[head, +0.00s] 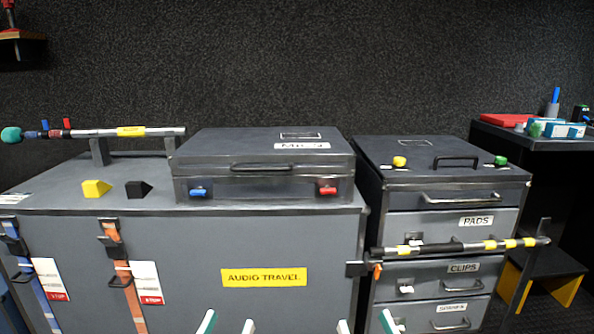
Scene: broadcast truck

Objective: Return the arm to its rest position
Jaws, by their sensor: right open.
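My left gripper (227,324) shows only as two fingertips at the bottom edge of the head view, spread apart with nothing seen between them. My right gripper (366,323) shows the same way a little further right, its fingertips also apart and empty. Both are low in front of the grey case marked AUDIO TRAVEL (330,245). The rest of both arms is below the picture, so their pose is hidden.
A closed black case (262,155) stands on the grey case, beside yellow (96,188) and black wedges (139,189). A pole (160,131) lies on a raised support behind. A drawer cabinet (450,222) stands right, with a striped pole (460,247) across its front.

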